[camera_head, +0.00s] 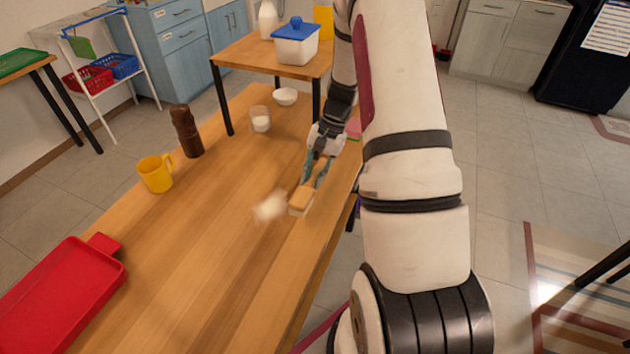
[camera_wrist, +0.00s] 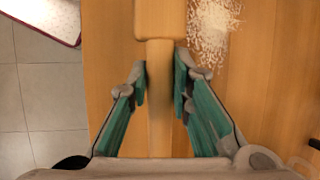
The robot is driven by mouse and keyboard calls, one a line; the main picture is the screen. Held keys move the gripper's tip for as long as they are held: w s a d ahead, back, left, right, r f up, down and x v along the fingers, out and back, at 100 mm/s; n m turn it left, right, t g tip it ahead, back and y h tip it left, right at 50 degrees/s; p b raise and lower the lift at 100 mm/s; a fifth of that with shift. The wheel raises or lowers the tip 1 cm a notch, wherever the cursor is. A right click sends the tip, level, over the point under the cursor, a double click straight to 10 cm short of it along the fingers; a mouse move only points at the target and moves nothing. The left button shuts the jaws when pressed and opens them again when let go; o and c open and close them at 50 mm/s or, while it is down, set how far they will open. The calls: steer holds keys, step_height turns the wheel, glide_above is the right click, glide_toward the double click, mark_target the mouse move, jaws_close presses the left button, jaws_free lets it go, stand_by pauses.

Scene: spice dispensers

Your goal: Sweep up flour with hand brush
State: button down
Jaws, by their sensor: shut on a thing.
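A wooden hand brush (camera_head: 301,200) is at the right side of the wooden table, with its pale bristles down at the tabletop. My gripper (camera_head: 317,172) is shut on the brush's handle. In the wrist view the handle (camera_wrist: 159,95) runs between the two green-padded fingers (camera_wrist: 160,82), and the brush's wider head is cut off by the top edge. A patch of white flour (camera_head: 269,207) lies on the table just left of the brush head. It also shows in the wrist view (camera_wrist: 212,30), right of the brush. I cannot tell whether the bristles touch the flour.
A red tray (camera_head: 50,290) lies at the table's near left. A yellow mug (camera_head: 156,174), a brown bottle (camera_head: 186,132), a glass (camera_head: 260,119) with white contents and a white bowl (camera_head: 285,96) stand farther back. The table's middle is clear. The table's right edge is close to my gripper.

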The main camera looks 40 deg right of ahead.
mark_target(307, 182)
steer(key=shift+r+p, duration=1.15)
steer(key=shift+r, duration=1.15)
steer(key=shift+a, duration=0.1)
